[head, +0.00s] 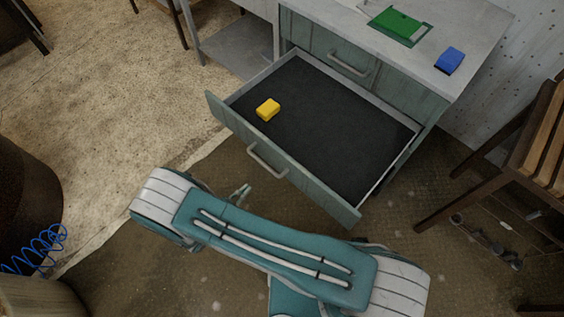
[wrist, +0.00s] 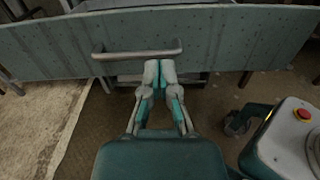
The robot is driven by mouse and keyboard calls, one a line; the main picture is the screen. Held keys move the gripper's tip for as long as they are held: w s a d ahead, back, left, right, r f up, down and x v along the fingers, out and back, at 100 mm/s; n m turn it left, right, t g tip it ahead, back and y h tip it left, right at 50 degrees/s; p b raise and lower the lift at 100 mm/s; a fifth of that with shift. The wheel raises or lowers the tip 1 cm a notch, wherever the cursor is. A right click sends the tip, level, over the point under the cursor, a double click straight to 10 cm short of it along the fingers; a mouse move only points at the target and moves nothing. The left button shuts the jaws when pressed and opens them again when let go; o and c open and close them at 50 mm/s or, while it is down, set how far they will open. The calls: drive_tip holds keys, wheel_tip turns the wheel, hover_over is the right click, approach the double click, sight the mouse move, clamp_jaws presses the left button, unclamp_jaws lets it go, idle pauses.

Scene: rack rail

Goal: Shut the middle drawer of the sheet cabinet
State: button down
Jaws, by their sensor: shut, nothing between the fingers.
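The sheet cabinet (head: 445,88) stands at the upper right in the head view. Its middle drawer (head: 330,120) is pulled far out, with a dark bottom and a yellow block (head: 268,109) lying inside. The drawer front has a bar handle (head: 266,160), which also shows in the wrist view (wrist: 137,51). My gripper (head: 243,192) is in front of the drawer front, near the handle and mostly behind my arm in the head view. In the wrist view my gripper (wrist: 160,68) is shut and empty, its tips close to the handle's right end; I cannot tell whether they touch.
A closed upper drawer (head: 330,50) sits above the open one. A green board (head: 401,24) and a blue block (head: 450,60) lie on the cabinet top. A wooden rack (head: 510,170) stands at right, a dark barrel (head: 25,190) at left. Floor left of the drawer is clear.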

sight(281, 156)
drive_tip(key=x, duration=1.2)
drive_tip(key=shift+w+d, duration=0.2)
drive_tip(key=shift+w, duration=0.15)
drive_tip(key=shift+w+d, duration=0.15)
drive_tip(key=shift+w, duration=0.25)
drive_tip(key=shift+d, duration=0.2)
